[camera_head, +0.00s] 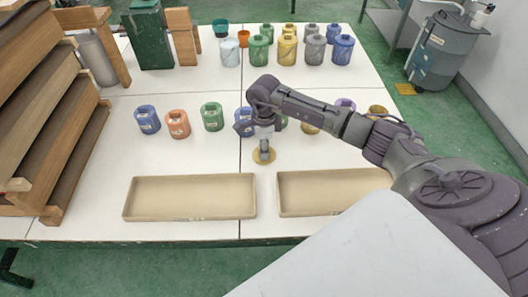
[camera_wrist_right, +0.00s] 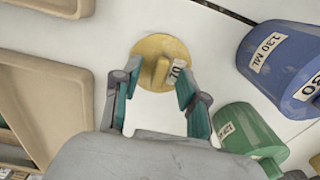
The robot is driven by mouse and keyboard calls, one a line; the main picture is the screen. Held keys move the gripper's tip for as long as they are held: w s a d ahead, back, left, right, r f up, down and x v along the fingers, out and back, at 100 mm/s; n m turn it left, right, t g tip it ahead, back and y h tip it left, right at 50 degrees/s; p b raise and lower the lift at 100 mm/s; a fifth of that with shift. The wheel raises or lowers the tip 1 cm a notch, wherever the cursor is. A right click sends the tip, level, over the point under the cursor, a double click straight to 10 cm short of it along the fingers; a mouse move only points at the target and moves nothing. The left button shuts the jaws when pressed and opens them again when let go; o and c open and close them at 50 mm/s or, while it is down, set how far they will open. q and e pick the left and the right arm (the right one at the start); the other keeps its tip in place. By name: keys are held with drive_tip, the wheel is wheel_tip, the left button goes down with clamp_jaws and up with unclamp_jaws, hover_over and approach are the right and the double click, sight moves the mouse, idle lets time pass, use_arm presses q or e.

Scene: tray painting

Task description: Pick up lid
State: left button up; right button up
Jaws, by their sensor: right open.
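The lid is a flat yellow disc (camera_head: 272,160) with a raised grip bar, lying on the white table between the two beige trays and the row of pots. In the right wrist view the lid (camera_wrist_right: 148,45) shows its bar in the middle and a white label. My right gripper (camera_head: 264,154) points down over the lid and hides part of it. In the wrist view its open fingers (camera_wrist_right: 156,74) reach over the lid's near edge, one on each side of the bar. I cannot tell the remaining height. My left gripper is not in view.
Two beige trays (camera_head: 190,216) lie along the front edge. A row of labelled pots, including a blue one (camera_wrist_right: 262,62) and a green one (camera_wrist_right: 240,128), stands close to the gripper. More pots stand at the back. Wooden shelving (camera_head: 50,110) is on the left.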

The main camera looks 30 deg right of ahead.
drive_tip(key=shift+f, duration=0.3)
clamp_jaws()
drive_tip(key=shift+r, duration=0.15)
